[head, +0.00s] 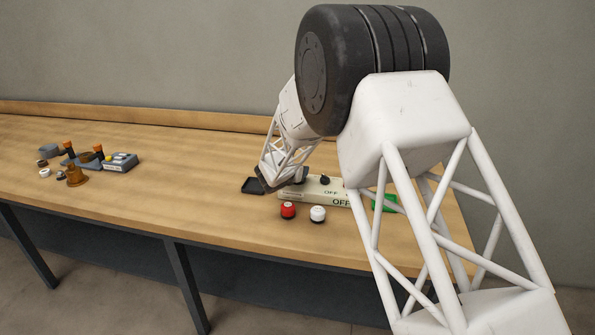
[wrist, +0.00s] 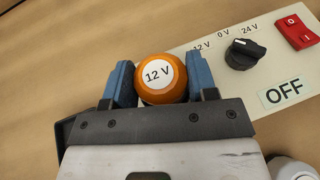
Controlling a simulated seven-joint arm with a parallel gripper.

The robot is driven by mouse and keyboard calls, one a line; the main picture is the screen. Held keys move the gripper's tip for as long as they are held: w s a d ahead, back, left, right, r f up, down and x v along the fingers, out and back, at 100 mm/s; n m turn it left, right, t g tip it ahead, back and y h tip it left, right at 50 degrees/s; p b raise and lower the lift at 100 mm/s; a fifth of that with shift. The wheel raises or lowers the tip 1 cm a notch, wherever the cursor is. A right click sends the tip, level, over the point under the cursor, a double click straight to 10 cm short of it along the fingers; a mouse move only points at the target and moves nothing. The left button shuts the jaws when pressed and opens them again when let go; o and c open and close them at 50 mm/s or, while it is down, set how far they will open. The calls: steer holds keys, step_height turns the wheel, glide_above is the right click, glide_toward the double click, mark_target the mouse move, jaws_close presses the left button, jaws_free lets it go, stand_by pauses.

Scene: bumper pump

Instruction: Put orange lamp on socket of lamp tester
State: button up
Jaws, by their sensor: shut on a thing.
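The orange lamp (wrist: 161,84), with a round white "12 V" label on top, sits between the blue finger pads of my gripper (wrist: 160,78). My gripper is shut on it. The lamp tester (wrist: 205,65) is a cream panel with a black knob, a red rocker switch and an "OFF" sign. The lamp is over or beside its left end; I cannot tell its height. No socket shows. In the head view, my gripper (head: 268,182) is at the left end of the lamp tester (head: 320,184), and the lamp is hidden.
A red lamp (head: 288,210) and a white lamp (head: 318,214) stand in front of the tester. Several grey and brass parts are far left. The table between is clear.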

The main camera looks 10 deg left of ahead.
steer(key=shift+f, duration=0.25)
steer(key=o, duration=0.9)
steer(key=shift+o, duration=0.2)
steer(key=shift+r, duration=0.15)
steer(key=v, duration=1.2)
stand_by(0.5)
